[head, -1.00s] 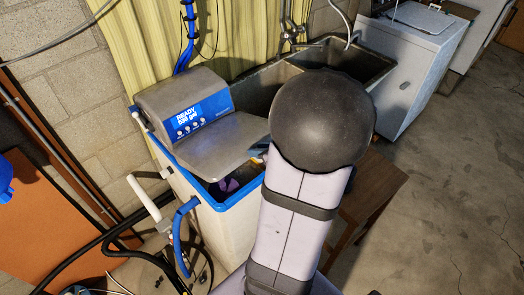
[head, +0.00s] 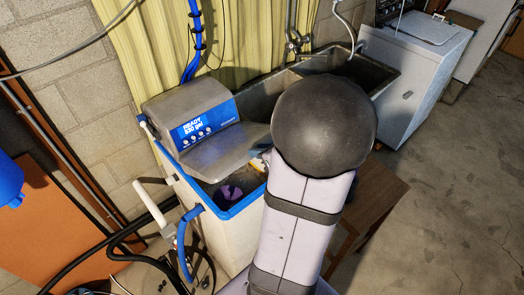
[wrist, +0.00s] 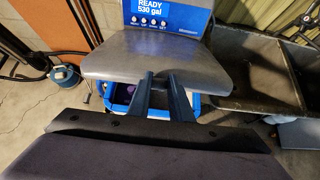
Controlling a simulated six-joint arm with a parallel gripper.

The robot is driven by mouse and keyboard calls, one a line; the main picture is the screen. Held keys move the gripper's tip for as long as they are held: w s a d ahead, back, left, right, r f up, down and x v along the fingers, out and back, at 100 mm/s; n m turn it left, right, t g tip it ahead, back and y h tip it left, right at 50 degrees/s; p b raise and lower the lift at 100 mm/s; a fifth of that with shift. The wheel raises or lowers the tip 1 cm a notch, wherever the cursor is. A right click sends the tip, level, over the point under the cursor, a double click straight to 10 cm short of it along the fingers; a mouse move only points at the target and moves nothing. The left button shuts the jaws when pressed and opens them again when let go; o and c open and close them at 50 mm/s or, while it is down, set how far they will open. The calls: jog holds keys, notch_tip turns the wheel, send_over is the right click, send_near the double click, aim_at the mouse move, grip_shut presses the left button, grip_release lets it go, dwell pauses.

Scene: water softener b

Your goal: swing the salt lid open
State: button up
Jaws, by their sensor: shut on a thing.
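The salt lid (head: 215,150) is a grey metal flap on the water softener (head: 232,238), below its blue display. It is tilted partly up, with the blue-rimmed opening (head: 232,210) showing under its front edge. My gripper (head: 262,158) is at the lid's right front edge in the head view, mostly hidden behind my arm. In the wrist view the lid (wrist: 130,60) fills the upper middle, and the two dark fingers of my gripper (wrist: 161,78) reach its front edge. They are shut on the lid; the exact contact is hard to see.
A purple thing (head: 231,192) lies inside the opening. A stone-grey double sink (head: 345,70) stands behind and right. Pipes and a blue hose (head: 184,235) run along the softener's left side. A brown wooden table (head: 375,195) is right of my arm.

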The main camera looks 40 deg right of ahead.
jog(key=shift+w+r+p, duration=0.5)
jog(key=shift+r+p, duration=0.05)
jog(key=shift+r, duration=0.25)
jog(key=shift+w+r+p, duration=0.45)
jog(key=shift+r+p, duration=0.1)
jog(key=shift+r, duration=0.2)
jog(key=shift+w+r+p, duration=0.5)
jog(key=shift+r+p, duration=0.05)
jog(key=shift+r, duration=0.25)
jog(key=shift+w+r+p, duration=0.6)
jog(key=shift+w+r, duration=0.05)
jog(key=shift+r, duration=0.05)
jog(key=w+r+p, duration=0.1)
jog(key=w+r, duration=0.4)
jog(key=w, duration=0.1)
jog(key=shift+w+r, duration=0.3)
jog(key=shift+r, duration=0.05)
